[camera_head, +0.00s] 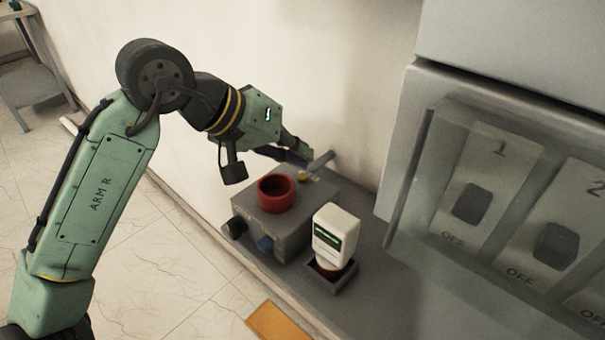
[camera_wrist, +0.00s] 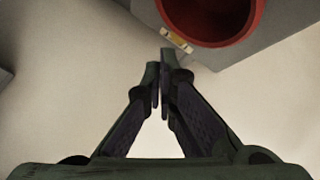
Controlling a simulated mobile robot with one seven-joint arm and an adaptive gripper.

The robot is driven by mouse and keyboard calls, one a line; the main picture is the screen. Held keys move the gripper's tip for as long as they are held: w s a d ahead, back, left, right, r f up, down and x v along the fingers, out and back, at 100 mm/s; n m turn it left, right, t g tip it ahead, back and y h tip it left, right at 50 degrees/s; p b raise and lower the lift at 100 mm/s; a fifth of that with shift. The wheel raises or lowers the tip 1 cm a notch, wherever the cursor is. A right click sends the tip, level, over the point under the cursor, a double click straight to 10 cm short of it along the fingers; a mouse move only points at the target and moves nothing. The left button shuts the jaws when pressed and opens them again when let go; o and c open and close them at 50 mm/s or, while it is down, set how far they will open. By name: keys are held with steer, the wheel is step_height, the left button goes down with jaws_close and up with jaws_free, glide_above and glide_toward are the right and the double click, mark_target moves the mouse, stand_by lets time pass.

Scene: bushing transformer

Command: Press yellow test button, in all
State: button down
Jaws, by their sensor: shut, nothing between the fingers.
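A grey box (camera_head: 295,215) stands on a ledge by the wall, with a red round socket (camera_head: 276,190) on top. A small yellow piece (camera_head: 303,177), which looks like the test button, sits at the box's far side behind the socket. In the wrist view a pale yellow piece with dark marks (camera_wrist: 176,39) lies at the box edge beside the red socket (camera_wrist: 208,18). My gripper (camera_head: 306,152) is shut and empty near that far edge. In the wrist view the closed fingertips (camera_wrist: 161,62) are just below the yellow piece; I cannot tell whether they touch it.
A white device with a green display (camera_head: 335,235) stands in a dark tray right of the box. A grey cabinet with numbered switches (camera_head: 490,190) fills the right. The wall is close behind; tiled floor lies left.

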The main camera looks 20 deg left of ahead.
mark_target(299, 178)
steer(key=shift+f, duration=0.15)
steer(key=shift+f, duration=0.3)
steer(key=shift+f+b, duration=0.4)
steer(key=shift+b, duration=0.05)
stand_by(0.8)
steer(key=shift+r, duration=0.15)
steer(key=shift+r+p, duration=0.7)
steer(key=shift+p, duration=0.15)
step_height(299, 178, up, 5)
steer(key=p, duration=0.4)
stand_by(0.8)
